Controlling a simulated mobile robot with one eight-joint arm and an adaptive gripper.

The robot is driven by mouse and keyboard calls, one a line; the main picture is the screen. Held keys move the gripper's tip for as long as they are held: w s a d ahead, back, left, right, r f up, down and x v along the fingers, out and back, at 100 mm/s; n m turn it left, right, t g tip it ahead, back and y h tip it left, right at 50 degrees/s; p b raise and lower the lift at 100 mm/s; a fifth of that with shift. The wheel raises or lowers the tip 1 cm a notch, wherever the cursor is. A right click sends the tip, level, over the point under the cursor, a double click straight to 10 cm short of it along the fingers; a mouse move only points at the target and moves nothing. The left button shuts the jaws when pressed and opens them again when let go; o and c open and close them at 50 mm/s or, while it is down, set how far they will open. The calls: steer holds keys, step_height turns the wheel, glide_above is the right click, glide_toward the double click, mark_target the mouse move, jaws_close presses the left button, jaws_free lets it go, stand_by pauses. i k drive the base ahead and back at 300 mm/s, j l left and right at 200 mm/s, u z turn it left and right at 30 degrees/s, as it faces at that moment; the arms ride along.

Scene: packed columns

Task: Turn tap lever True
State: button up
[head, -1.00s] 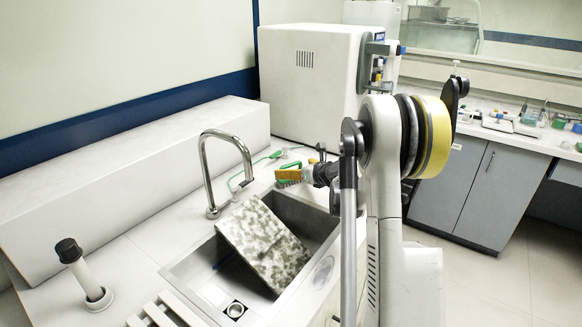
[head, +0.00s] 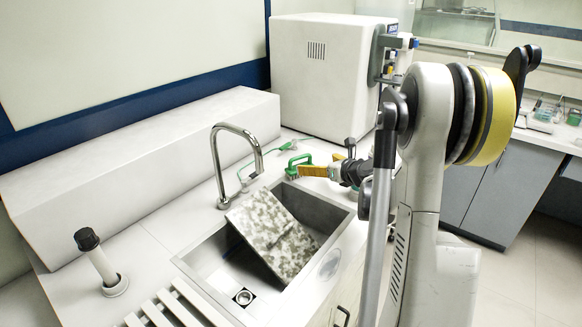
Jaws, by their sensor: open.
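The chrome gooseneck tap (head: 216,165) stands upright on the counter behind the sink, its spout curving over the basin. I cannot make out a separate lever on it. My gripper (head: 318,163), with yellow-orange finger pads, is open with nothing seen in it. It is right of the tap and apart from it, near the sink's back right corner. A green brush (head: 298,166) shows just beyond the fingers; I cannot tell whether they touch it.
A speckled board (head: 272,235) leans inside the steel sink (head: 205,264). A thin green cord-like item (head: 250,180) lies by the tap. A black-topped white post (head: 101,261) and white slats (head: 165,306) are at the left. A large white box unit (head: 325,75) stands behind.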

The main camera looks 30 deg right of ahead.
mark_target(244, 182)
steer(key=l+u, duration=0.6)
steer(key=u, duration=0.2)
steer(key=l+u, duration=0.3)
steer(key=u, duration=0.15)
